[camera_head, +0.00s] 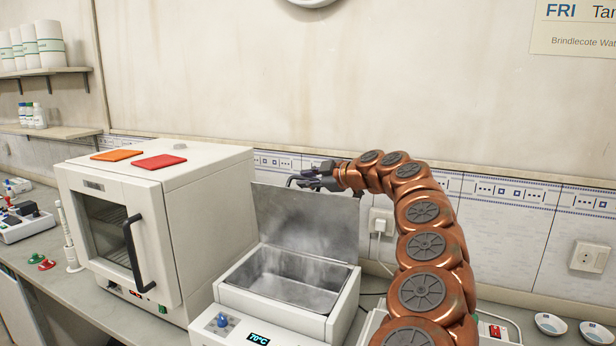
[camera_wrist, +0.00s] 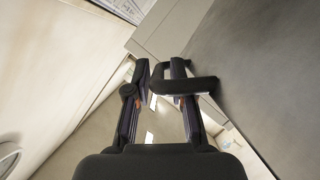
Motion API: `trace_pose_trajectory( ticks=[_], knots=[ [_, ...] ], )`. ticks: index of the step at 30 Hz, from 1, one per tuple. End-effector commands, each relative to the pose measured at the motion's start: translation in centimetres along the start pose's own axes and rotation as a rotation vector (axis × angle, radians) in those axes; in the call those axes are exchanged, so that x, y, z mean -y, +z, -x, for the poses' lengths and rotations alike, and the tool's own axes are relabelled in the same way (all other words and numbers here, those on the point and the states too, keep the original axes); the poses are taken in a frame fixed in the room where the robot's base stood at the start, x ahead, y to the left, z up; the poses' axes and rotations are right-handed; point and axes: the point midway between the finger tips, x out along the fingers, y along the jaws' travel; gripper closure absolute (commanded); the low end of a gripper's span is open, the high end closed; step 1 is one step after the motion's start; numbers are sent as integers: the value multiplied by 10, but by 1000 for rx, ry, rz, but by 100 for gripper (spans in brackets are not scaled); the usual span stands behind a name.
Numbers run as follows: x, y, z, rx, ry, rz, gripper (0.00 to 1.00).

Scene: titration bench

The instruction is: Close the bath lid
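The bath (camera_head: 335,322) is a white box with an open steel basin; its display reads 70°C and faint steam hangs over it. Its grey lid (camera_head: 305,222) stands raised, nearly upright, at the back; in the wrist view the lid (camera_wrist: 265,80) fills the right side. A dark handle (camera_wrist: 200,86) sticks out from the lid. My gripper (camera_head: 318,178) is at the lid's upper edge, reaching from the right. In the wrist view my gripper (camera_wrist: 160,76) has its fingers apart with part of the handle between them. Whether both fingers press on it is unclear.
A white oven (camera_head: 190,225) with orange (camera_head: 117,155) and red pads (camera_head: 160,161) on top stands close left of the bath. A wall socket with a plug (camera_head: 380,222) is behind, right of the lid. Small dishes (camera_head: 550,324) lie at far right.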

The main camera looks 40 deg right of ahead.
Motion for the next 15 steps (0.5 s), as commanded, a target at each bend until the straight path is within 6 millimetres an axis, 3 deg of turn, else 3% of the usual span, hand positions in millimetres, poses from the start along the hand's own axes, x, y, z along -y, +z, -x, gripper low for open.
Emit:
trace_pose_trajectory(
  ticks=[8, 15],
  knots=[
    [0, 0, -1, 1, 1, 0, 77],
    [0, 0, -1, 1, 1, 0, 100]
  ],
)
